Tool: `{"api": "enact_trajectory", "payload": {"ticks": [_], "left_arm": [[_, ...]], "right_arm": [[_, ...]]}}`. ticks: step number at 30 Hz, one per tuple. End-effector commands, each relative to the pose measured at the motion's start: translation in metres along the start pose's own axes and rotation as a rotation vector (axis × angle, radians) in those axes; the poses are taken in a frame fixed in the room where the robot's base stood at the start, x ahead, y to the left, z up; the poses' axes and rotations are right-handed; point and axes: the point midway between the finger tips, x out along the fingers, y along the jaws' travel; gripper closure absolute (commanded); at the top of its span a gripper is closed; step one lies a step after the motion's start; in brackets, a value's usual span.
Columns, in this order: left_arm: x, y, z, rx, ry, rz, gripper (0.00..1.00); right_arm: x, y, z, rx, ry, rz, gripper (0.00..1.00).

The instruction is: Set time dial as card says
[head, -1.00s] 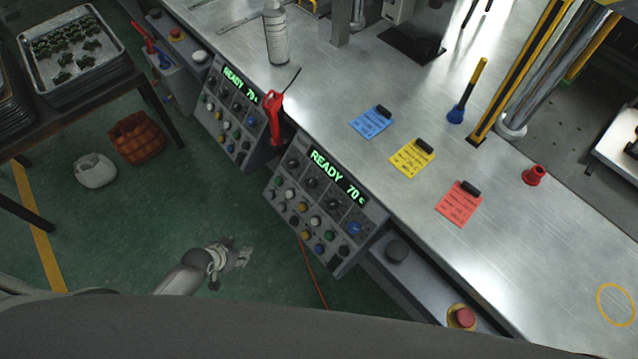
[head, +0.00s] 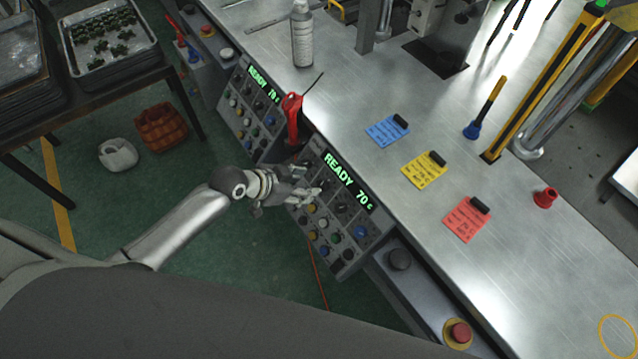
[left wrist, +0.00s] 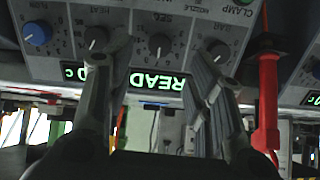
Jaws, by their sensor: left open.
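The near control panel (head: 348,243) has a row of dials under a green READY 70 C display (head: 348,182). The wrist view shows this panel upside down. There, a grey dial labelled SEC (left wrist: 159,45) sits between the two fingers of my left gripper (left wrist: 158,62), with other grey dials on either side. My left gripper (head: 314,192) is open at the panel's upper left and hides some dials in the head view. I cannot tell whether it touches one. A blue card (head: 386,132), a yellow card (head: 422,172) and a red card (head: 464,222) lie on the bench; their small print is unreadable.
A red-handled tool (head: 292,117) stands between the two panels. A blue dial (head: 360,231) and several coloured buttons are on the near panel. A red stop button (head: 459,333) is at the bench front. A bottle (head: 302,38) stands on the metal bench (head: 540,260).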

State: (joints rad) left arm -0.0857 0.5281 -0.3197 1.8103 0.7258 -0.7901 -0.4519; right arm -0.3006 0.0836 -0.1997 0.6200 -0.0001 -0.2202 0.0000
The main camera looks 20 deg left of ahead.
Motion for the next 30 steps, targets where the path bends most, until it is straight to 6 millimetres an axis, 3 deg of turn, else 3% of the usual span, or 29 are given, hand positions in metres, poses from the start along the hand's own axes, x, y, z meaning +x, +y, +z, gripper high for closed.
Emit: {"api": "enact_trajectory", "payload": {"ticks": [6,13,28,30], "left_arm": [[0.035,0.0,-0.001,-0.003,0.001,0.0,0.52],[0.061,0.0,0.0,-0.003,0.0,0.0,0.52],[0.072,0.0,0.0,-0.001,0.0,-0.001,0.52],[0.072,0.0,0.0,-0.001,0.0,-0.001,0.59]], "right_arm": [[-0.003,-0.004,-0.001,0.002,0.001,-0.005,0.6],[-0.004,-0.006,-0.002,0.003,0.002,-0.007,0.6],[-0.004,-0.005,-0.002,0.002,0.002,-0.006,0.6],[-0.004,-0.004,-0.002,0.002,0.002,-0.005,0.6]]}}
